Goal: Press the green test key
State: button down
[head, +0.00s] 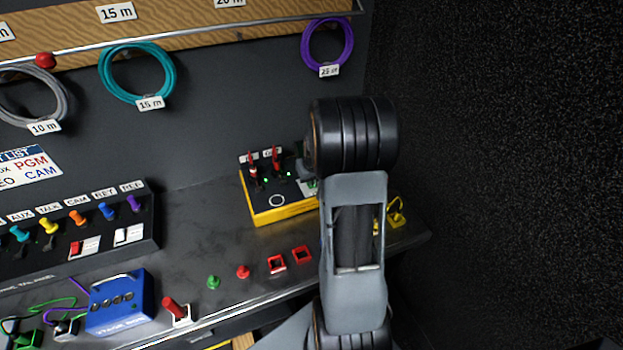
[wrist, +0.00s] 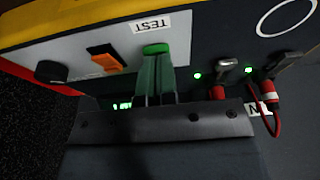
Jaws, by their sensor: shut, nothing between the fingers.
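The green test key (wrist: 156,48) is on the light panel of the yellow-edged box, beside the TEST label (wrist: 153,25) in the wrist view. My gripper (wrist: 157,64) is shut and empty. Its fingertips are right at the key and cover its near part. I cannot tell whether they touch it or whether the key is pushed in. In the head view, the yellow-edged box (head: 285,215) stands on the desk, and my arm hides its right part and most of the gripper.
On the box's panel are an orange switch (wrist: 106,58) and a black knob (wrist: 51,72) beside the key. Red plugs (wrist: 217,92) and lit green lamps are on the other side. In the head view, a blue box (head: 120,302) and a talk panel (head: 150,222) stand to the left.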

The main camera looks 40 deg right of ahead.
jog(key=shift+f+b, duration=0.45)
jog(key=shift+f, duration=0.3)
jog(key=shift+s+a, duration=0.1)
jog(key=shift+s, duration=0.1)
jog(key=shift+f, duration=0.1)
notch_tip(320, 180, up, 5)
jog(key=p, duration=0.3)
jog(key=shift+w, duration=0.15)
jog(key=v, duration=1)
jog(key=shift+b, duration=0.4)
